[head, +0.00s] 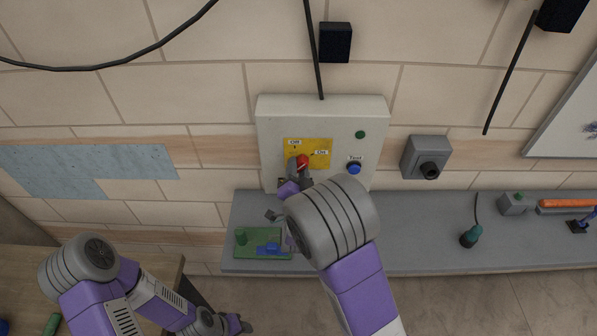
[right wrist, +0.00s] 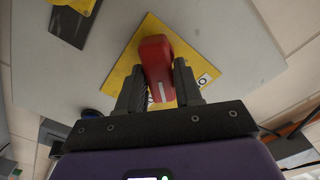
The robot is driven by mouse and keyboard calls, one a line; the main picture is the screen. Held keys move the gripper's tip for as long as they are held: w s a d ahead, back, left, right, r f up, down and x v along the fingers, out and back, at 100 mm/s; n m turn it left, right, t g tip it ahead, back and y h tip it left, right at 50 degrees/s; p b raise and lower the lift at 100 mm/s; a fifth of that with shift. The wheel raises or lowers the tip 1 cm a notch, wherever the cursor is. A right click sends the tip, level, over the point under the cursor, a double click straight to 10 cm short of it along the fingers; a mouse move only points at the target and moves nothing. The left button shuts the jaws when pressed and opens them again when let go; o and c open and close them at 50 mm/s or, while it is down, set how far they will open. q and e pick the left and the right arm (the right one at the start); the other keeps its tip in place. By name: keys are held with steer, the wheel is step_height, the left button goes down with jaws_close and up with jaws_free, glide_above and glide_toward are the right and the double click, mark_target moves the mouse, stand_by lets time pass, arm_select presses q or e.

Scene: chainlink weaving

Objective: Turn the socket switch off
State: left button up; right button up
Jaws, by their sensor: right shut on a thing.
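The red socket switch handle (head: 303,160) sits on a yellow plate (head: 322,146) on a pale wall box (head: 280,116). The plate has an "Off" label above the handle and an "On" label to its right. My right gripper (head: 298,172) is at the handle. In the right wrist view the red handle (right wrist: 155,58), with a white mark, stands between the two fingers of my right gripper (right wrist: 159,76), which is shut on it. The handle's exact setting is hard to tell. My left gripper (head: 240,325) is low in the head view, away from the box; its jaw opening is unclear.
A blue "Test" button (head: 354,168) and a green round light (head: 360,134) are on the box. A grey socket (head: 426,157) is on the wall to its right. A grey shelf (head: 420,230) below holds a green board (head: 252,238) and a teal-handled tool (head: 469,238).

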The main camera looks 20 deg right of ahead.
steer(key=shift+w+a+r+n, duration=0.1)
steer(key=shift+a+n, duration=0.1)
steer(key=shift+n, duration=1.85)
steer(key=shift+w+a+r+n, duration=0.1)
steer(key=shift+a+n, duration=0.1)
steer(key=shift+n, duration=1.85)
steer(key=o, duration=1)
steer(key=shift+s, duration=0.1)
steer(key=shift+c, duration=0.2)
steer(key=v, duration=0.7)
steer(key=shift+s+b, duration=0.3)
steer(key=shift+b, duration=0.15)
steer(key=shift+a, duration=0.15)
